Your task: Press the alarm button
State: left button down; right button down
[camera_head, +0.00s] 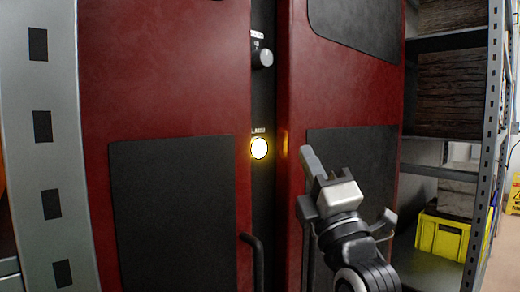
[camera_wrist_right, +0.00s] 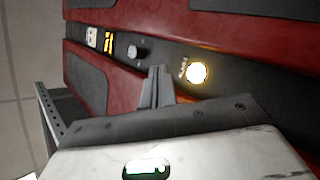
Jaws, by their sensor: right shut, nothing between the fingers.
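The alarm button (camera_head: 259,148) is a round, brightly lit button with a yellow glow, set in the dark vertical strip between the two red panels. A small label sits above it. It also shows in the right wrist view (camera_wrist_right: 196,72), to the right of the fingertips. My right gripper (camera_head: 308,152) is shut and empty, to the right of the button in the head view, with its fingers pointing up toward the machine. In the right wrist view its fingers (camera_wrist_right: 157,75) are together and apart from the button. My left gripper is in neither view.
A knob (camera_head: 263,57) sits above the button on the same strip. A dark handle (camera_head: 252,258) stands below it. Metal shelving (camera_head: 484,130) with a yellow crate (camera_head: 443,236) stands at the right. A grey perforated post (camera_head: 47,150) is at the left.

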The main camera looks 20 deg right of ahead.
aim_at(258, 149)
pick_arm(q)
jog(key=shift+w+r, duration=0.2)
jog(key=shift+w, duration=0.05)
pick_arm(e)
jog(key=w+a, duration=0.1)
jog(key=w, duration=0.4)
jog(key=w+a, duration=0.1)
jog(key=w, duration=0.1)
jog(key=shift+w+a, duration=0.35)
jog(key=shift+w, duration=0.05)
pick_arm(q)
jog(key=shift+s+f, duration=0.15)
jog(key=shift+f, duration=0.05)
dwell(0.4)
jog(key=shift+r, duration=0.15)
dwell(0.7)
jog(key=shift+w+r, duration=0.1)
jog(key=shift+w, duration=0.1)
pick_arm(e)
jog(key=shift+w, duration=0.1)
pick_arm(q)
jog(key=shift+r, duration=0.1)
pick_arm(e)
jog(key=shift+w+a, duration=0.15)
jog(key=shift+w, duration=0.15)
